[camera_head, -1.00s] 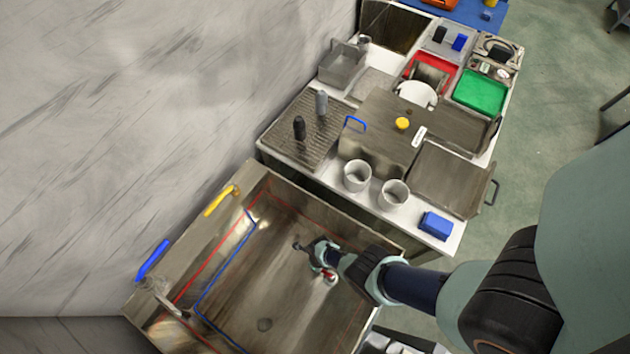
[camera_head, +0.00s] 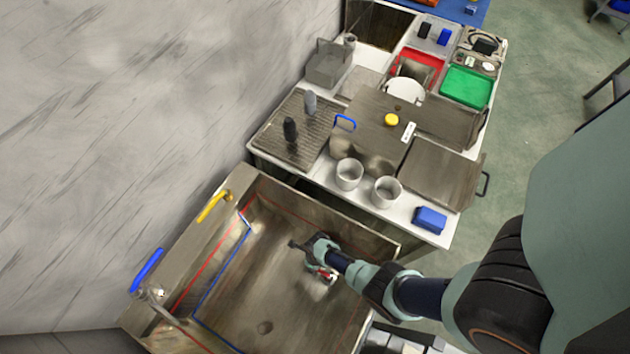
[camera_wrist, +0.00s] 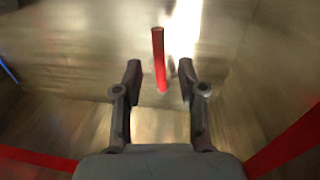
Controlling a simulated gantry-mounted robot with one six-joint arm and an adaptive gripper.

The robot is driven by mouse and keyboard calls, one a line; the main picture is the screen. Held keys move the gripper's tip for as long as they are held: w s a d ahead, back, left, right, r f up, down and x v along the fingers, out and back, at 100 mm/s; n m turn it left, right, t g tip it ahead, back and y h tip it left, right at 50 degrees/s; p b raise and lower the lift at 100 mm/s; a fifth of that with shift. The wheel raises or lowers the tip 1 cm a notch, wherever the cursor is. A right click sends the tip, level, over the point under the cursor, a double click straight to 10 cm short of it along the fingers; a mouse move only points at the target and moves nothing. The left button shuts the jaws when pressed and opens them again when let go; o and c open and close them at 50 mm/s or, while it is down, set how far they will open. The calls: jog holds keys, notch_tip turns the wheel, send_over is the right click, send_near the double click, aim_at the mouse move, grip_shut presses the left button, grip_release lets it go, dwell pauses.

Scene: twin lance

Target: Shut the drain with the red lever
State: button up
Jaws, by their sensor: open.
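The red lever (camera_wrist: 158,58) is a thin straight red rod in the wrist view, rising from a metal surface. My gripper (camera_wrist: 160,76) is open, with one finger to each side of the lever in the picture and neither seen touching it. I cannot tell how deep the lever lies between them.
A yellow handle (camera_head: 214,206) and a blue handle (camera_head: 147,270) are on the sink's ledge by the wall. The sink walls surround my gripper. A counter beyond holds two white pots (camera_head: 349,174), a blue block (camera_head: 430,219) and a green tray (camera_head: 466,87).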

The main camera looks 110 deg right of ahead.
notch_tip(320, 180, up, 9)
jog(key=shift+s+d, duration=0.35)
jog(key=shift+d, duration=0.05)
jog(key=shift+f, duration=0.1)
